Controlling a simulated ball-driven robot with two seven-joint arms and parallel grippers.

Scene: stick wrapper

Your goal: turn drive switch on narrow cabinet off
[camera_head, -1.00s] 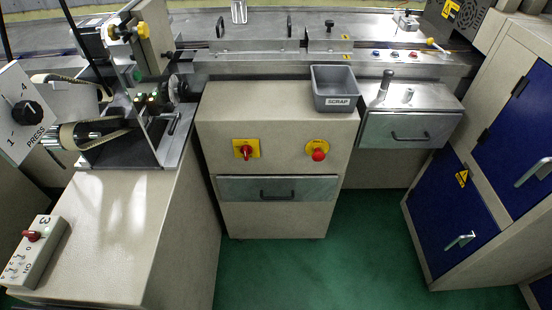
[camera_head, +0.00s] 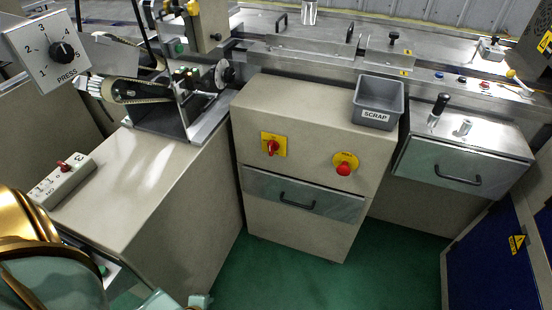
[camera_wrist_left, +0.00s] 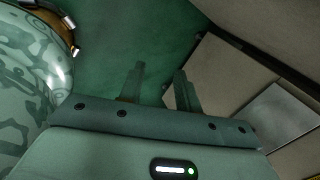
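The narrow cabinet (camera_head: 312,245) is a beige unit in the middle of the head view. On its front, upper left, is a red rotary switch (camera_head: 272,147) on a yellow square plate, its handle close to upright. To its right is a red mushroom button (camera_head: 344,168) on a round yellow plate. My left arm enters at the bottom left of the head view, below and left of the switch, touching neither. In the left wrist view my left gripper (camera_wrist_left: 159,72) has its two fingers apart with nothing between them, above green floor. My right gripper is not in view.
A drawer (camera_head: 300,196) with a black handle sits below the switch. A grey scrap bin (camera_head: 379,103) stands on the cabinet top. A beige bench (camera_head: 150,190) at left carries a control box (camera_head: 62,182). Blue cabinet doors (camera_head: 490,250) stand at right. Green floor is free in front.

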